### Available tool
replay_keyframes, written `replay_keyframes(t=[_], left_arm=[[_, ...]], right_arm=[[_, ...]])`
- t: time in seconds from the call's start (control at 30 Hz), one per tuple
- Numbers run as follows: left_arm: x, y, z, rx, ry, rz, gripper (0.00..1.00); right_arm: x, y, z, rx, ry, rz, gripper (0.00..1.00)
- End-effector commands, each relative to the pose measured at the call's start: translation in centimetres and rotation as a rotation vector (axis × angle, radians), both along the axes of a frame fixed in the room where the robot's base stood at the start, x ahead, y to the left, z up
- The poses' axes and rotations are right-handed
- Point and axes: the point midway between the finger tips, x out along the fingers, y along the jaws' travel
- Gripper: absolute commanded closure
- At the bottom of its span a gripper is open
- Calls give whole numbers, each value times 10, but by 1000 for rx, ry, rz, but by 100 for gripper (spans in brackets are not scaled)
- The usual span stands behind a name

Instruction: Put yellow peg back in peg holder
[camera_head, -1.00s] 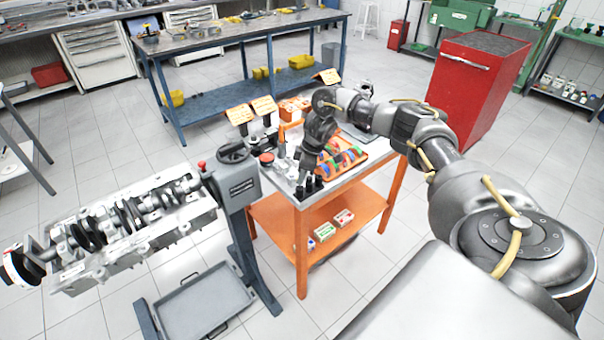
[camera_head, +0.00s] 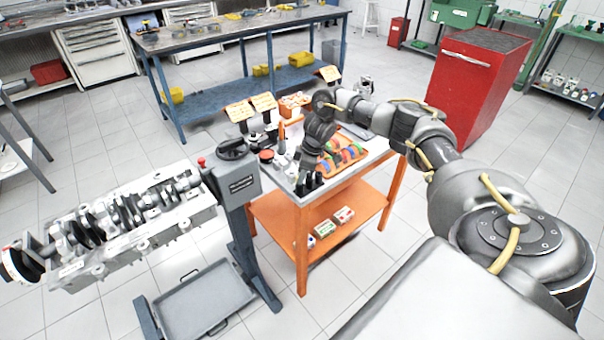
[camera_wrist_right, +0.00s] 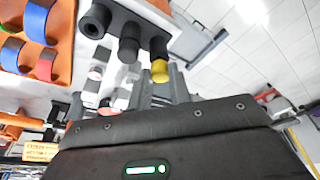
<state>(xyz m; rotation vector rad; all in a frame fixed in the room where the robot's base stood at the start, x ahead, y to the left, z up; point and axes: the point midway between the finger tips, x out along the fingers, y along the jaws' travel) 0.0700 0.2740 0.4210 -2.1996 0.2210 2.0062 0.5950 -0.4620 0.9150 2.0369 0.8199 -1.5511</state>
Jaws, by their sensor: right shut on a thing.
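The yellow peg (camera_wrist_right: 160,71) shows in the right wrist view between the fingertips of my right gripper (camera_wrist_right: 164,84). The gripper is shut on it. The black peg holder (camera_wrist_right: 143,20), with several dark round posts or sleeves, lies just beyond the peg in that view. The peg's end appears close to one dark cylinder; whether they touch I cannot tell. In the head view my right gripper (camera_head: 306,168) points down over the near corner of the orange cart, by the black holder (camera_head: 308,184). The yellow peg cannot be made out there. My left gripper is not in view.
An orange tray (camera_head: 362,157) with coloured rings lies right of the gripper on the cart (camera_head: 330,188). Small parts and orange-labelled stands sit toward the back left. An engine block (camera_head: 130,225) on a grey stand is to the left. A red cabinet (camera_head: 478,85) stands behind.

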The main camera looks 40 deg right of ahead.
Motion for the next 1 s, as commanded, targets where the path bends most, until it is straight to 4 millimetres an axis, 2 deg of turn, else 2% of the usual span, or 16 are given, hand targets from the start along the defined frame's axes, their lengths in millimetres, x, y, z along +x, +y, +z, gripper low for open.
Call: replay_keyframes(t=[0.73,0.77,0.83,1.0], left_arm=[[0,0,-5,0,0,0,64],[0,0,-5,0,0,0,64],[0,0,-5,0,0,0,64],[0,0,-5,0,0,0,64]], right_arm=[[0,0,-12,0,0,-1,100],[0,0,-12,0,0,-1,79],[0,0,-11,0,0,-1,70],[0,0,-11,0,0,0,69]])
